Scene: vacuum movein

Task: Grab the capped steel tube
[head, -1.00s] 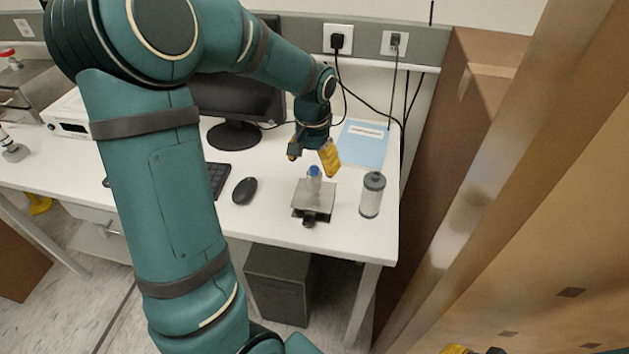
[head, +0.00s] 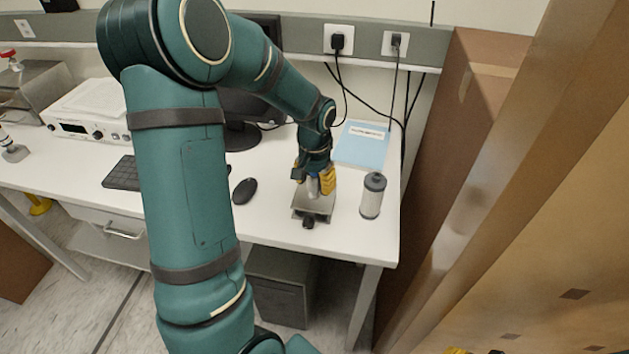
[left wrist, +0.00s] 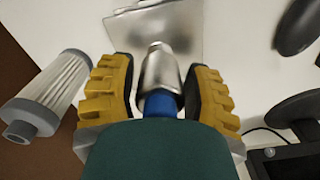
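The capped steel tube (left wrist: 162,72) is a shiny cylinder with a blue cap (left wrist: 161,104). It stands on a small metal platform (head: 314,209), and a sliver of the tube (head: 313,187) shows in the head view. My left gripper (head: 315,184) is down around the tube. In the left wrist view its yellow, dark-padded fingers (left wrist: 158,92) are open, one on each side of the tube. A gap shows on the left side; the right pad is very close. My right gripper (head: 470,351) shows only as a yellow and dark bit at the bottom edge.
A grey-capped filter cartridge (head: 373,195) stands just right of the platform. A black mouse (head: 245,190) and keyboard (head: 122,173) lie to the left. A blue folder (head: 362,146) lies behind, near hanging cables. A brown cabinet side (head: 450,150) bounds the desk's right.

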